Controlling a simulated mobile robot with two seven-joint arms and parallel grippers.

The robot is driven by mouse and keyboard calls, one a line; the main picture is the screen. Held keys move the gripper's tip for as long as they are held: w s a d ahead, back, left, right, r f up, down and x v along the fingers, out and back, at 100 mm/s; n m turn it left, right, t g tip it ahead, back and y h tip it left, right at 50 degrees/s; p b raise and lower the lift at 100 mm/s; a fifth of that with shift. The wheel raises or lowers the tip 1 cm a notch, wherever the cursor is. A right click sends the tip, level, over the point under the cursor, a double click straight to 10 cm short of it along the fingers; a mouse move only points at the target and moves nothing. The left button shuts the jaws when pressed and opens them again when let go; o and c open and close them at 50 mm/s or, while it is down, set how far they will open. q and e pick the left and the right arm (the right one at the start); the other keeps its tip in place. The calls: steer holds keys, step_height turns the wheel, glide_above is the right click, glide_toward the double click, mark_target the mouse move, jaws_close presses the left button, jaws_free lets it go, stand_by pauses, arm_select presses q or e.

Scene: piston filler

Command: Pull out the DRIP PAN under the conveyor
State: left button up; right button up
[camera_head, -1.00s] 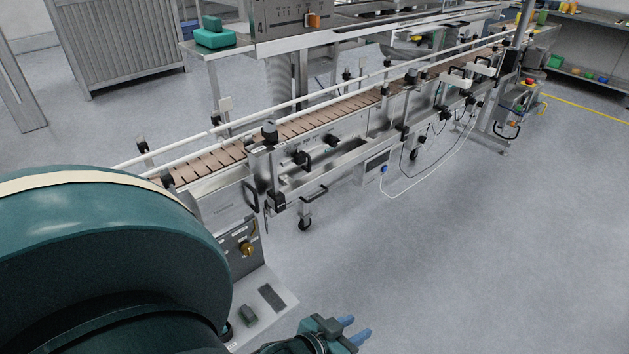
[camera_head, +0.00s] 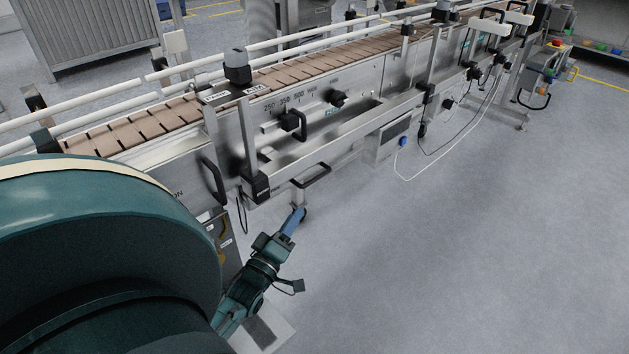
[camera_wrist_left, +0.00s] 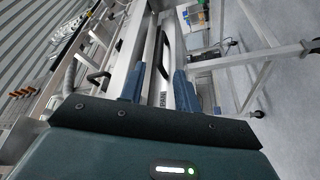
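The drip pan is a long steel tray under the conveyor, with a black bar handle (camera_head: 312,178) on its front side. In the left wrist view, its steel front with a label ending in "PAN" (camera_wrist_left: 163,97) and the black handle (camera_wrist_left: 162,54) show beyond and between the fingers. My left gripper (camera_head: 293,220) has blue fingertips and is just below and in front of the handle in the head view. In the left wrist view the two fingers (camera_wrist_left: 158,88) stand apart with nothing gripped. Contact with the handle is not visible. My right gripper is not in view.
The conveyor (camera_head: 300,70) runs above, with guide rails, posts and black clamps (camera_head: 256,187) near the handle. A control box (camera_head: 392,138) with a blue plug and hanging cables is to the right. The floor (camera_head: 450,250) in front is clear.

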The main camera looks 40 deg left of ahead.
mark_target(315, 179)
arm_select(q)
steer(key=b+x, duration=0.1)
steer(key=x, duration=0.3)
steer(key=b+x, duration=0.1)
steer(key=x, duration=0.8)
steer(key=shift+w+a+r+b, duration=0.1)
steer(key=shift+a+b, duration=0.3)
steer(key=shift+a, duration=0.05)
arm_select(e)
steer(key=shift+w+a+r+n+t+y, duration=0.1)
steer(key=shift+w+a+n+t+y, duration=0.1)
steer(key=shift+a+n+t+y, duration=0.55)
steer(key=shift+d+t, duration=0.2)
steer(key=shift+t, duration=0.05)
arm_select(q)
jaws_close()
